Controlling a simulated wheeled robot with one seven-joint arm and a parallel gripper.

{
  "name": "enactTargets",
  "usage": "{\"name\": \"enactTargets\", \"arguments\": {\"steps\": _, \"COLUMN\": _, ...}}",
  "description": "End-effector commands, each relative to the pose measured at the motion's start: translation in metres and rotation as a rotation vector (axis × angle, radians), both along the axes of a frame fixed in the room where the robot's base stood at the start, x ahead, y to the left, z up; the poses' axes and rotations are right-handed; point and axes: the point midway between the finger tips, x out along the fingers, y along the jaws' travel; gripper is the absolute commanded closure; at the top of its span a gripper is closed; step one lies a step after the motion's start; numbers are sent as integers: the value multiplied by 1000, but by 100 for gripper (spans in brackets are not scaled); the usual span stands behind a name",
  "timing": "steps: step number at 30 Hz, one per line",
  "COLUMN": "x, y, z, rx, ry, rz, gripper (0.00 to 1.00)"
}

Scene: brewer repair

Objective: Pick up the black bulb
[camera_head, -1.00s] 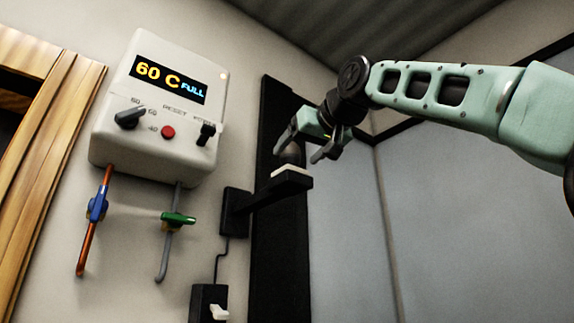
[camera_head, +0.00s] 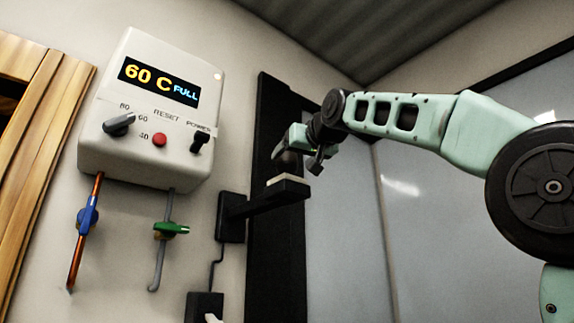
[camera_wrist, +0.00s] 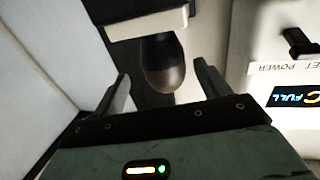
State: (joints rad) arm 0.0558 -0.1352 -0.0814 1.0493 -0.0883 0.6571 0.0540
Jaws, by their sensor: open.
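The black bulb (camera_wrist: 163,66) shows in the wrist view, dark and rounded, seated against a pale block on the wall bracket (camera_head: 262,203). In the head view the bulb (camera_head: 287,162) is a dark shape above the bracket's pale socket (camera_head: 288,180), partly hidden by my gripper. My gripper (camera_wrist: 160,88) is open, with one finger on each side of the bulb and visible gaps to both. In the head view my gripper (camera_head: 297,157) is at the bulb, just above the bracket's end.
A white heater box (camera_head: 152,110) reading 60 C FULL hangs on the wall to the left, with a blue valve (camera_head: 88,215) and a green valve (camera_head: 171,229) below. A dark upright panel (camera_head: 274,255) stands behind the bracket. A switch box (camera_head: 204,306) sits below.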

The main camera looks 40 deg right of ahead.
Motion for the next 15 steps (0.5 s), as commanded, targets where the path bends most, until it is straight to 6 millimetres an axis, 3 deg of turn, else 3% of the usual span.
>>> {"name": "enactTargets", "arguments": {"steps": 5, "x": 12, "y": -1, "z": 0, "rx": 1, "ry": 3, "rz": 0, "gripper": 25}}
{"name": "enactTargets", "arguments": {"steps": 15, "x": 55, "y": -5, "z": -4, "rx": 0, "ry": 2, "rz": 0, "gripper": 25}}
